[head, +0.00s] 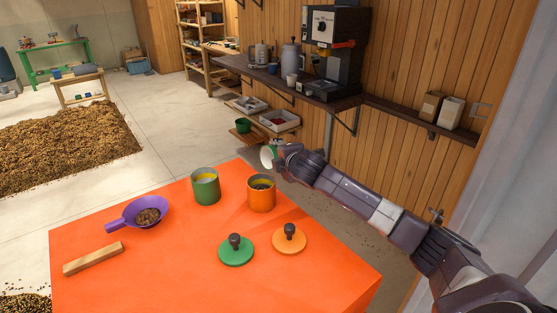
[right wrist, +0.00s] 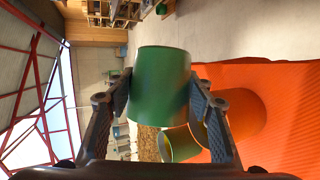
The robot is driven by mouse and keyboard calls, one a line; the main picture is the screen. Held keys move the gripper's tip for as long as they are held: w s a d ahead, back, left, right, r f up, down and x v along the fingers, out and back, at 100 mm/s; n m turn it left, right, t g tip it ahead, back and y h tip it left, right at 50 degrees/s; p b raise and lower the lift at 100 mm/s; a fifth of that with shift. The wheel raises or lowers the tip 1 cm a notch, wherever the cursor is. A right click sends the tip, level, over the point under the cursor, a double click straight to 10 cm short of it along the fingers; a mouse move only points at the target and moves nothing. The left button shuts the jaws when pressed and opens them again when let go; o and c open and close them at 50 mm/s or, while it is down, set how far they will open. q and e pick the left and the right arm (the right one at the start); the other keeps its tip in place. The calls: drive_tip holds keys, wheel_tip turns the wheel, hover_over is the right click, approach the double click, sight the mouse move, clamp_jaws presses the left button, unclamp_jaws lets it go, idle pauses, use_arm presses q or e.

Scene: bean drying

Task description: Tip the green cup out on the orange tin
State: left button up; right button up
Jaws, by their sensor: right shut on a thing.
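My right gripper (head: 277,154) is shut on the green cup (head: 267,157), beyond the far right edge of the red table and above table height. In the right wrist view the green cup (right wrist: 163,80) sits between both fingers; its contents are hidden. My left gripper is out of view.
The red table (head: 190,270) also holds a green tin (head: 206,188), a purple scoop with beans (head: 133,215), a wooden block (head: 93,259), a green lid (head: 236,251) and an orange lid (head: 289,240). A dark wall shelf (head: 325,101) with a coffee machine (head: 333,50) stands behind.

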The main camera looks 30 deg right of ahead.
drive_tip(key=shift+w, duration=0.1)
drive_tip(key=shift+r+m, duration=0.1)
drive_tip(key=shift+m, duration=0.2)
drive_tip(key=shift+d+m+g+y, duration=0.35)
drive_tip(key=shift+m+y, duration=0.25)
drive_tip(key=shift+y, duration=0.2)
drive_tip(key=shift+d+r+m+y, duration=0.1)
drive_tip(key=shift+m+y, duration=0.4)
drive_tip(key=shift+d+m+y, duration=0.1)
drive_tip(key=shift+m+y, duration=0.2)
drive_tip(key=shift+y, duration=0.1)
